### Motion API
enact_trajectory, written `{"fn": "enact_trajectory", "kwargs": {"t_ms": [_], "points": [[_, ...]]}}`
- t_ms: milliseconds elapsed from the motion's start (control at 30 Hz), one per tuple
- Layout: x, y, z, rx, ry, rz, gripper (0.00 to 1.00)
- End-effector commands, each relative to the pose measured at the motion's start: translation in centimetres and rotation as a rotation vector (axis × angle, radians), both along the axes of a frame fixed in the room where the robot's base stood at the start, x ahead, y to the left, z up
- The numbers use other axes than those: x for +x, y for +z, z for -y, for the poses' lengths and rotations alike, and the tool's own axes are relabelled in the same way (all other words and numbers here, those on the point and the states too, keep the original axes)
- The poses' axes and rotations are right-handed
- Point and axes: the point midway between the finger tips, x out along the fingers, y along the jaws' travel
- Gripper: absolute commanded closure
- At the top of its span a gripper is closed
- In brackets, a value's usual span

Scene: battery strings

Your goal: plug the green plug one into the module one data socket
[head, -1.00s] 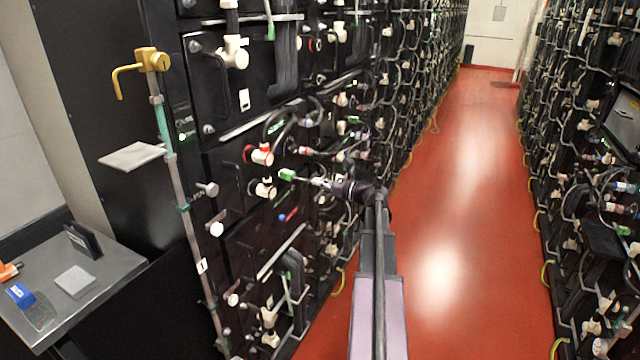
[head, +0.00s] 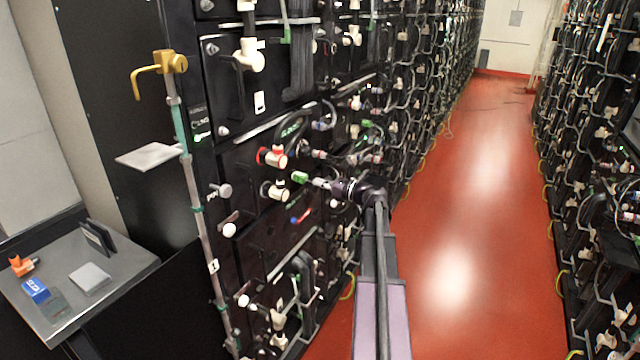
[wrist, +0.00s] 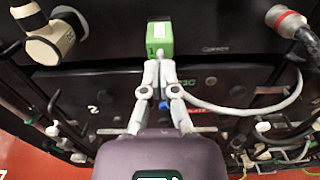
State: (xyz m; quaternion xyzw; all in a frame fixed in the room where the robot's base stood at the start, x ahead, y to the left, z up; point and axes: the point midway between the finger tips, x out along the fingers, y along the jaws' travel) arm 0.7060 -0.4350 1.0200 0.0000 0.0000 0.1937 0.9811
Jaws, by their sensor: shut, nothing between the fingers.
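The green plug (head: 299,177), marked 1, is at the front of the black module on the left rack. It also shows in the wrist view (wrist: 159,38), with a dark top end and a white cable (wrist: 235,109) curving off to the right. My gripper (head: 318,183) is just to the right of the plug in the head view. In the wrist view my gripper (wrist: 160,68) has its fingertips close together, right below the plug's lower end, with nothing held between them. I cannot tell whether the plug sits in a socket; the data socket is not clearly visible.
A cream connector (wrist: 48,38) at the left and a grey-and-red connector (wrist: 288,20) at the right flank the plug. A side table (head: 65,318) holds a blue box (head: 36,291). The red aisle floor (head: 470,200) is clear.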

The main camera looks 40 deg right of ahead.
Motion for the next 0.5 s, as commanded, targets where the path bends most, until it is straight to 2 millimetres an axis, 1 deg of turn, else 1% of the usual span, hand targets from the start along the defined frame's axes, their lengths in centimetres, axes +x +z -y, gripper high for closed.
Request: {"fn": "enact_trajectory", "kwargs": {"t_ms": [500], "points": [[0.56,0.0,-0.25,0.0,0.001,0.0,1.0]]}}
